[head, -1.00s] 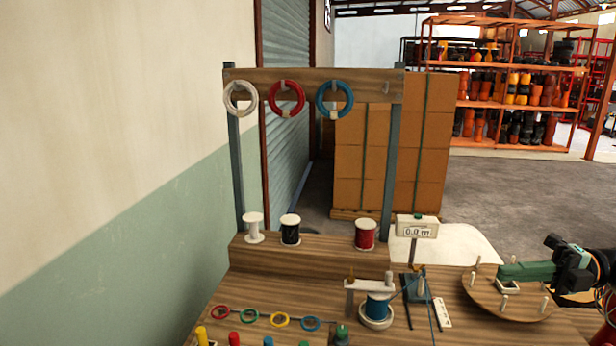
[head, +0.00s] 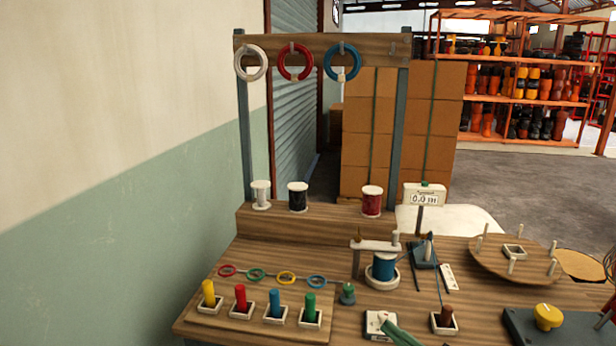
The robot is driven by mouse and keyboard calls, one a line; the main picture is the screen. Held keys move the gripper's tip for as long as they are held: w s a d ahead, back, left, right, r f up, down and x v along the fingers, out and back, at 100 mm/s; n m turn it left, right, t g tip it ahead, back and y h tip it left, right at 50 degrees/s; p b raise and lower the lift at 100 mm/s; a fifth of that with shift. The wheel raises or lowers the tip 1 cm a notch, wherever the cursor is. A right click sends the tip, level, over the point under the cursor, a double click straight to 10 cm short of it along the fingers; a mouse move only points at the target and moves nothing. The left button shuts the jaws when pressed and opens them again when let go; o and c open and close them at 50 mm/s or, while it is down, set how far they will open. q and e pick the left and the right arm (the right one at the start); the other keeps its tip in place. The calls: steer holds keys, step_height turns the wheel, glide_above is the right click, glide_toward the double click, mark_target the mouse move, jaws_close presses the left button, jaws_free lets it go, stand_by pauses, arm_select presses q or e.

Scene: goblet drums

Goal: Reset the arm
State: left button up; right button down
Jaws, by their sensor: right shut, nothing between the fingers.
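The fingers are together and hold nothing. Their tips are over or beside a small white square holder (head: 373,326); I cannot tell whether they touch it. The gripper's body is below the picture. Some dark cable and arm parts of mine show at the right edge. My left gripper is not in view.
On the wooden bench (head: 300,262) are a blue spool (head: 384,267), several coloured pegs in holders, a round pegged board (head: 488,262) and a box with a yellow knob (head: 547,316). A rack (head: 320,47) with three coils stands behind.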

arm_select(q)
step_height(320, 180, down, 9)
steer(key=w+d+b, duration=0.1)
steer(key=b, duration=1)
arm_select(e)
steer(key=s+a+f+m+g+h, duration=0.1)
steer(key=s+f+m+h, duration=0.75)
steer(key=f, duration=0.65)
steer(key=s+a+f+m+g+h, duration=0.15)
steer(key=s+f+m+h, duration=0.35)
steer(key=s+f+m, duration=0.75)
arm_select(q)
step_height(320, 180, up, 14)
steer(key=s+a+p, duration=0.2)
steer(key=p, duration=1.8)
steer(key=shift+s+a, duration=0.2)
arm_select(e)
steer(key=s+d+r, duration=0.1)
steer(key=s+r, duration=0.1)
steer(key=r, duration=0.3)
steer(key=s+d+r+n+g+h, duration=0.1)
steer(key=s+r, duration=0.2)
steer(key=r, duration=0.1)
steer(key=shift+s+d+r, duration=0.2)
steer(key=shift+d+r, duration=0.05)
steer(key=shift+r, duration=0.15)
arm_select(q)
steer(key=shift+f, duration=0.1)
